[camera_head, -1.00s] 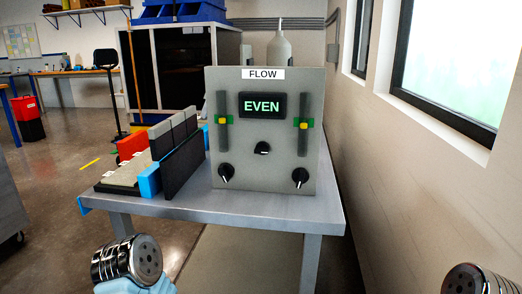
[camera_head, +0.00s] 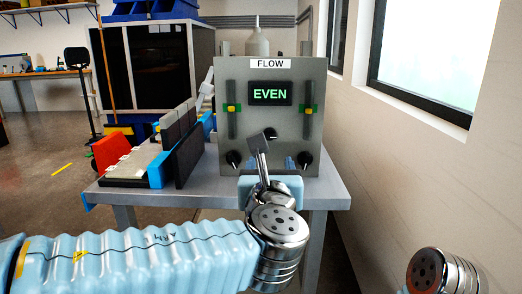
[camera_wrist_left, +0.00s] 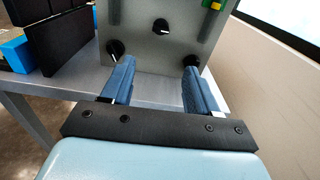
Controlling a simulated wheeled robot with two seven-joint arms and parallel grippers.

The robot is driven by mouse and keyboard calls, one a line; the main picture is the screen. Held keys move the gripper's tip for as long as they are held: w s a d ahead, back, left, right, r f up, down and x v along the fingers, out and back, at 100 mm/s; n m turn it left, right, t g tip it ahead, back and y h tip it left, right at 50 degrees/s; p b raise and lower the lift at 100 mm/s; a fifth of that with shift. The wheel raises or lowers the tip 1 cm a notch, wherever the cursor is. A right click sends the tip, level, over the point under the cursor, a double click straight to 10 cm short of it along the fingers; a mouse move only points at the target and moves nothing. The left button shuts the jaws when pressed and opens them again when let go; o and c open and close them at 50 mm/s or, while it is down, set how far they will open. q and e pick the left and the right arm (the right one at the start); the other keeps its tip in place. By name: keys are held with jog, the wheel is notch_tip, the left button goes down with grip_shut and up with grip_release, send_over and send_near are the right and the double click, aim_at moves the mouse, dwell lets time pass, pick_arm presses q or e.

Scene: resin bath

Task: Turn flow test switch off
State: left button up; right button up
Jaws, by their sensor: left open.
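The grey flow panel (camera_head: 290,115) stands on the table, with a FLOW label and a lit display (camera_head: 270,94) reading EVEN. A lower left knob (camera_head: 233,158) and lower right knob (camera_head: 305,158) sit near the base. No knob has a readable switch label. My left gripper (camera_head: 268,164) is in front of the panel's lower part. In the left wrist view its blue fingers (camera_wrist_left: 158,74) are apart and empty, below the middle knob (camera_wrist_left: 161,26). The right finger overlaps the lower right knob (camera_wrist_left: 190,62).
Two sliders with yellow handles, left (camera_head: 231,109) and right (camera_head: 307,109), flank the display. A black and blue fixture (camera_head: 188,155) stands left of the panel on the table (camera_head: 330,192). A wall with a window (camera_head: 430,60) is at the right.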

aim_at(270, 136)
pick_arm(q)
jog(key=w, duration=0.4)
jog(key=w+p, duration=0.1)
jog(key=w, duration=0.4)
jog(key=w+r+p, duration=0.1)
jog(key=w, duration=0.3)
jog(key=shift+w, duration=0.25)
pick_arm(e)
notch_tip(270, 136, up, 2)
jog(key=shift+r, duration=0.15)
